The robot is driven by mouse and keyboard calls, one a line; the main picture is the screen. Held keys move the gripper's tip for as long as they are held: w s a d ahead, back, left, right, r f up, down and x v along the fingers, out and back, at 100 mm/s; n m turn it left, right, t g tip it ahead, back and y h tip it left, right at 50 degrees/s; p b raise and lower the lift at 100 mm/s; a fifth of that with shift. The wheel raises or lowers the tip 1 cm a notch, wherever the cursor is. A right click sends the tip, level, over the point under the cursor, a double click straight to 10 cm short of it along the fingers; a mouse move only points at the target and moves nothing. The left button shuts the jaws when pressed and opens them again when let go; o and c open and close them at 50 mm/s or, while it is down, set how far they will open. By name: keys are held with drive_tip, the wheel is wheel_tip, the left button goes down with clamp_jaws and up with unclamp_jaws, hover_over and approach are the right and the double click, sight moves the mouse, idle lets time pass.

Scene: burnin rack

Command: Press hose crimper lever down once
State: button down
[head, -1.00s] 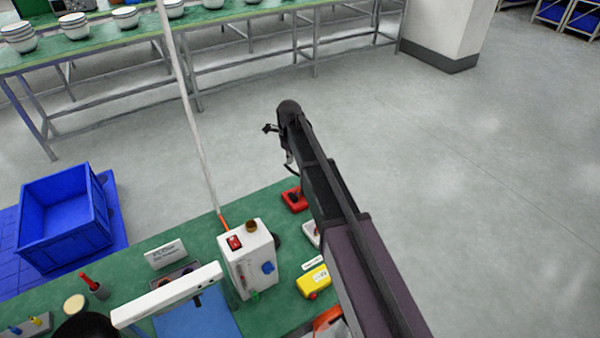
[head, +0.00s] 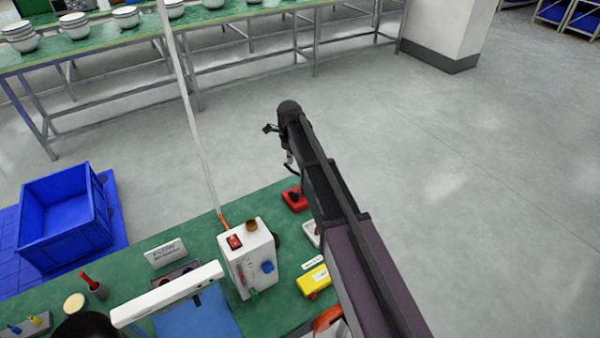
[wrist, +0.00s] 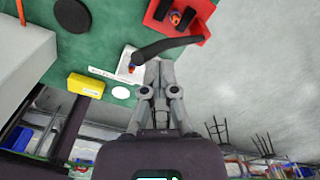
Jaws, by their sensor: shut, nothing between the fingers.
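A dark curved lever (wrist: 178,45) shows in the wrist view. It runs from above a white base plate (wrist: 126,55) with an orange-and-blue part rightward to the edge of a red block. I cannot tell for sure which base it belongs to. My gripper (wrist: 158,66) is shut and empty, with its tips at the lever's near edge in the picture. Whether they touch it or hover over it I cannot tell. In the head view my arm hides the lever and the fingers; only part of the white base (head: 309,231) shows.
The red block (head: 295,199) stands near the green bench's edge. A white box with a red switch (head: 249,257) and a yellow block (head: 314,281) are close by. A blue crate (head: 64,224) lies left. Open floor is beyond and to the right.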

drive_tip(key=shift+f+b, duration=1.2)
drive_tip(key=shift+f, duration=0.15)
drive_tip(key=shift+a+f, duration=0.1)
drive_tip(key=shift+s+a+f+b, duration=0.5)
drive_tip(key=shift+a+f+b, duration=0.2)
drive_tip(key=shift+f+b, duration=0.25)
drive_tip(key=shift+r, duration=0.1)
drive_tip(key=shift+s, duration=0.1)
drive_tip(key=shift+s+a+f+b, duration=0.2)
drive_tip(key=shift+a+f+b, duration=0.1)
drive_tip(key=shift+f+b, duration=0.3)
drive_tip(key=shift+s+a+f+b, duration=0.15)
drive_tip(key=shift+a+f+b, duration=0.15)
drive_tip(key=shift+f+b, duration=0.25)
drive_tip(key=shift+f, duration=0.1)
